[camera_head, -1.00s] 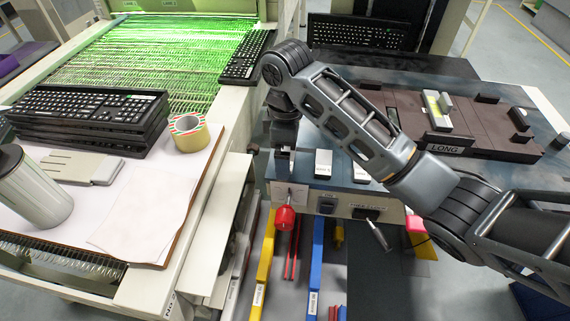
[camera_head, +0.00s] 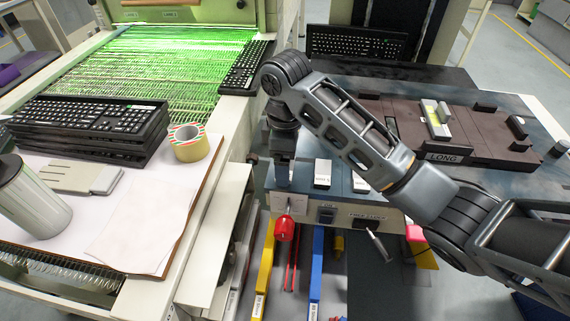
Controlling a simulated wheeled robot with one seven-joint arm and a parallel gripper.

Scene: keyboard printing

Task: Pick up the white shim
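I cannot tell for sure which piece is the white shim. A small white block (camera_head: 322,173) with a dark label stands on the blue-grey bench just right of my gripper. A similar white block (camera_head: 361,181) is partly behind my forearm. A white and yellow-green piece (camera_head: 436,120) sits upright on the dark fixture marked LONG (camera_head: 462,149). My gripper (camera_head: 283,184) points down at the bench's front left edge, beside the first white block and apart from it. Its fingers are small and seen edge-on, so their opening is unclear. I see nothing held in it.
A red knob (camera_head: 285,229) and a switch panel (camera_head: 340,214) are on the bench front below my gripper. At left, a white-topped table holds stacked keyboards (camera_head: 90,127), a tape roll (camera_head: 189,145), a grey flat piece (camera_head: 80,177) and a metal cylinder (camera_head: 30,200).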

